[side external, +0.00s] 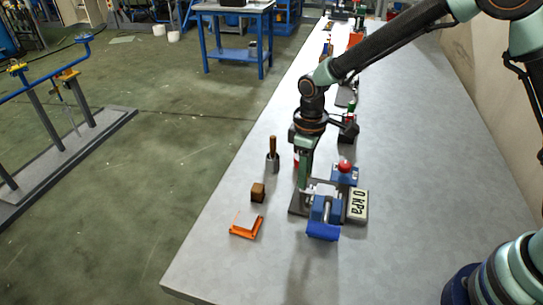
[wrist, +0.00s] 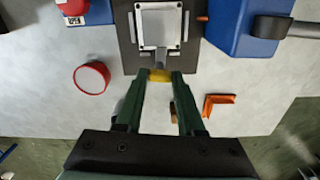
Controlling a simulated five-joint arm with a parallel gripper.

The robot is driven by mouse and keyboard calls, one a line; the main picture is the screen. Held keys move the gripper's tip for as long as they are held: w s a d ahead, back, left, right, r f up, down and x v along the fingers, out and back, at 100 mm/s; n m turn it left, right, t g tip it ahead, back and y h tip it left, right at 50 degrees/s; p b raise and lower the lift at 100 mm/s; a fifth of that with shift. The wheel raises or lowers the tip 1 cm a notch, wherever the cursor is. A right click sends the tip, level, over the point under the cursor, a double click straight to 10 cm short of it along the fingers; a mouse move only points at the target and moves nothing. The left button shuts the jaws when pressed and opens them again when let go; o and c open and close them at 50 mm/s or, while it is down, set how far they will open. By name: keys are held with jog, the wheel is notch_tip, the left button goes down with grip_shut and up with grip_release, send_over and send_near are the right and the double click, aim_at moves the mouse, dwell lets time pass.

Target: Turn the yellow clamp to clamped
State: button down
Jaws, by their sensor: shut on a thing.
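The yellow clamp (wrist: 159,75) is a small yellow piece at the near edge of the dark base plate (wrist: 126,58) in the wrist view, joined to a grey part that reaches towards a square metal plate (wrist: 160,27). My gripper (wrist: 158,78) has its two green fingertips on either side of the yellow piece and is shut on it. In the side view my gripper (side external: 304,184) points down at the left part of the apparatus; the yellow clamp is hidden there. The exact angle of the clamp is hard to tell.
A red-buttoned box (side external: 345,173) is behind. A wooden block (side external: 258,193), orange bracket (side external: 246,227) and wooden-handled tool (side external: 272,155) stand left. The front of the table is clear.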

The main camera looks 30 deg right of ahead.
jog(key=shift+n, duration=0.6)
jog(key=c, duration=0.5)
grip_release()
jog(key=shift+r, duration=0.1)
notch_tip(320, 180, up, 12)
